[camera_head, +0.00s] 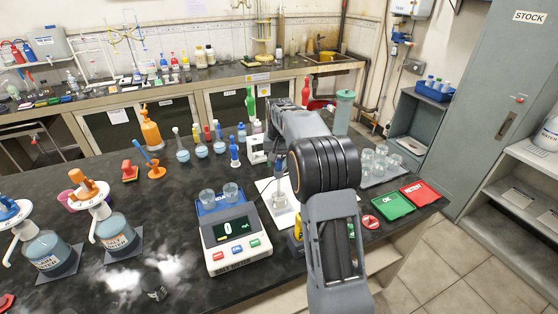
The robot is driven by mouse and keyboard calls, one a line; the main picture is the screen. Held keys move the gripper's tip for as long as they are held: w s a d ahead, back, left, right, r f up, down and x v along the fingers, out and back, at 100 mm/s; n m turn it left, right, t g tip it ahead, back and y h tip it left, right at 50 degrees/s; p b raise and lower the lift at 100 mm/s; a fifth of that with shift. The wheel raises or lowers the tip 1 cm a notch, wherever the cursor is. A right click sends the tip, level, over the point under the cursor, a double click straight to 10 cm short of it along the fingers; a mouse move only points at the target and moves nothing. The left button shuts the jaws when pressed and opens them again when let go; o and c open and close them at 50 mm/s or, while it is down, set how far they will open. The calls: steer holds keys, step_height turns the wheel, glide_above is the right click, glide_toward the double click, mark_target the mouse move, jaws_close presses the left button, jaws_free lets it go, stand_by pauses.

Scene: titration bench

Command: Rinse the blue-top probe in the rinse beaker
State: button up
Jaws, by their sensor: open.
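My arm rises from the lower right and reaches over the bench. Its far end, with my gripper (276,146), is small and mostly hidden by the arm's own links. I see nothing held in it. Below it, a slim upright piece with a blue-grey upper part (280,165), perhaps the blue-top probe, stands at a clear glass vessel (282,202) on a white sheet. I cannot tell whether this vessel is the rinse beaker. Several clear beakers (375,160) stand on a tray right of my arm, partly hidden by it.
Green (391,204) and red (419,193) pads lie at right. Two dispenser bottles (116,234) stand at left. White powder lies in front.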

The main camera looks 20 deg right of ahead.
jaws_close()
stand_by(0.5)
